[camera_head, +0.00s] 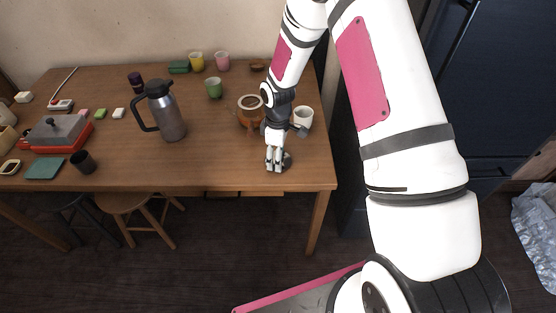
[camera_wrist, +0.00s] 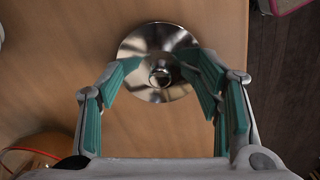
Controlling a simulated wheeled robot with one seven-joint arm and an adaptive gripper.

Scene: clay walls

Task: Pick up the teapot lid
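The teapot lid (camera_wrist: 152,42) is a round, shiny metal disc with a small ring-like knob at its middle. It lies on the wooden table near the right front corner; in the head view only part of the lid (camera_head: 287,160) shows beside my fingers. My gripper (camera_wrist: 160,84) is open above the lid, with one teal-padded finger on each side of the knob. In the head view my gripper (camera_head: 275,160) points down at the lid. I cannot tell whether the fingers touch the lid.
The wooden table (camera_head: 225,150) has free room left of my gripper. A brown pot (camera_head: 247,117) and a white mug (camera_head: 303,118) stand close behind my gripper. A dark steel jug (camera_head: 168,115) stands further left. The table's right edge is near.

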